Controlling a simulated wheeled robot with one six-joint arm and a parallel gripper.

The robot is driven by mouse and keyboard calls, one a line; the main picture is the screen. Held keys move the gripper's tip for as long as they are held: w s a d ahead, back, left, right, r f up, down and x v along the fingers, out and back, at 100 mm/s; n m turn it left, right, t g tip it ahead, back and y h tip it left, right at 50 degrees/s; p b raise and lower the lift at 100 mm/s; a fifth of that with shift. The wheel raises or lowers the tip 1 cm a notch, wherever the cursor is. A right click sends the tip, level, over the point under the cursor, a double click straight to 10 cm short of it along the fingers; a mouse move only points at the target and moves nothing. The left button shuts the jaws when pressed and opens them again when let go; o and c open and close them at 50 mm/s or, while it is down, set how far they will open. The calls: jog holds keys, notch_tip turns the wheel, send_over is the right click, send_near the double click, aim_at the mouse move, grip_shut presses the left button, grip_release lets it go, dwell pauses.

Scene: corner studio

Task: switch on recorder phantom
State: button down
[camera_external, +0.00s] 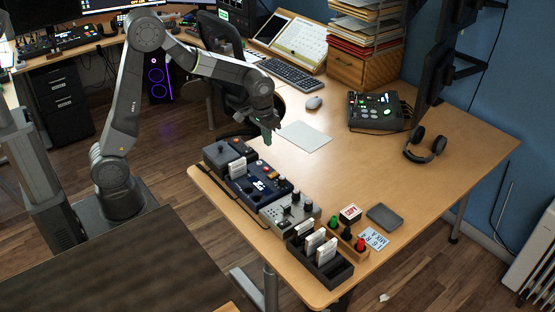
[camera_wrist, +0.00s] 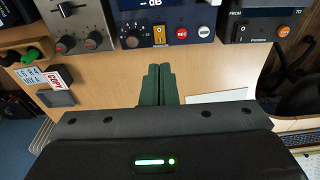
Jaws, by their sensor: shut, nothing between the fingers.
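The recorder is a dark blue box (camera_external: 250,190) in the row along the desk's near-left edge. In the wrist view its front (camera_wrist: 187,12) fills the top middle, with a dB display partly cut off. An orange rocker switch (camera_wrist: 159,35) sits low on that front above a small label. I cannot tell which way the rocker is set. My gripper (camera_wrist: 158,70) has green fingers, shut and empty, pointing toward the recorder's front just below the rocker. In the external view my gripper (camera_external: 267,138) is above the desk behind the recorder.
A grey knob box (camera_external: 290,214) and another dark box (camera_wrist: 262,25) with its own black rocker flank the recorder. Card holders (camera_external: 335,272) stand beyond the knob box. A pale sheet (camera_external: 305,136) lies on open desk; headphones (camera_external: 425,147) lie farther right.

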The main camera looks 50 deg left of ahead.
aim_at(276, 173)
jog(key=shift+w, duration=0.8)
jog(key=shift+f, duration=0.1)
jog(key=f, duration=0.4)
jog(key=w+f, duration=0.1)
jog(key=f, duration=0.8)
jog(key=shift+w+f+p, duration=0.25)
jog(key=shift+w+p, duration=0.05)
jog(key=shift+p, duration=0.1)
jog(key=shift+f, duration=0.1)
